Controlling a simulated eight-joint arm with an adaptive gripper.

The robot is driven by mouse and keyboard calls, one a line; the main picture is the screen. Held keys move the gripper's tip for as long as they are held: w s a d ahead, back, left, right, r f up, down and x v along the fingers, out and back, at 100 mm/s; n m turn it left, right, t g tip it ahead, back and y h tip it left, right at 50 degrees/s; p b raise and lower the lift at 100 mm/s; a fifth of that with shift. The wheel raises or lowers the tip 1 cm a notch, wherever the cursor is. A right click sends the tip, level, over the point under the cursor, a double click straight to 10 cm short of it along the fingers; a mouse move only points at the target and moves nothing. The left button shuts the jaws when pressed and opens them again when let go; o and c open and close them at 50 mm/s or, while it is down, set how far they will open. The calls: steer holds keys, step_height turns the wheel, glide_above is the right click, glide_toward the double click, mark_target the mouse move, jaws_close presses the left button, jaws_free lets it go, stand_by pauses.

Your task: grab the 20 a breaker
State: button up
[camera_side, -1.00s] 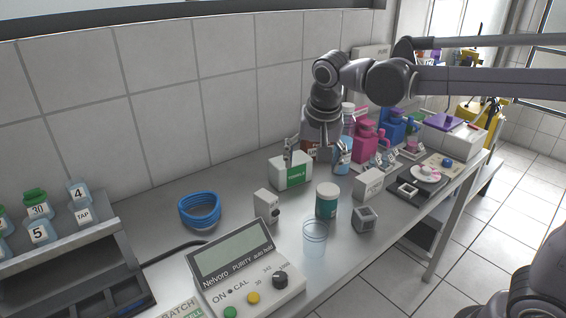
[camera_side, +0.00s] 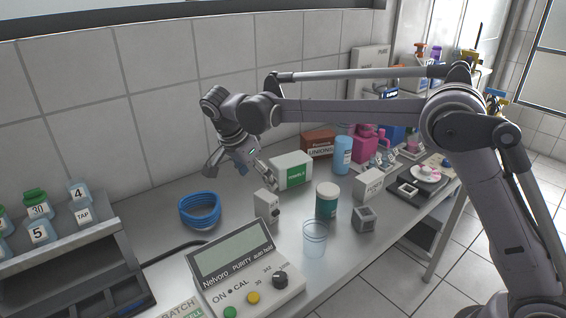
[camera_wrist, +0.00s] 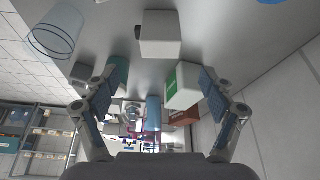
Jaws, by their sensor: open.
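A small white box with a dark switch on its front, which looks like the breaker (camera_side: 267,206), stands upright on the grey bench (camera_side: 240,219). Its rating is too small to read. It also shows in the wrist view as a pale block (camera_wrist: 161,36) at the top middle, with a dark knob on its left side. My gripper (camera_side: 243,173) is open and empty, above the bench behind and left of the breaker. In the wrist view my gripper's fingers (camera_wrist: 158,108) are spread wide, and the breaker lies beyond them, not touched.
A green-and-white carton (camera_side: 291,171) stands close behind the breaker. A teal jar (camera_side: 326,202), a clear cup (camera_side: 314,239) and a grey cube (camera_side: 364,219) are to its right. The purity meter (camera_side: 245,272) is in front. A blue coil (camera_side: 200,210) lies to the left.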

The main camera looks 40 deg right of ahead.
mark_target(265, 195)
steer(key=shift+x, duration=4.15)
steer(key=shift+a+f, duration=0.1)
steer(key=shift+a, duration=0.05)
steer(key=c, duration=1.3)
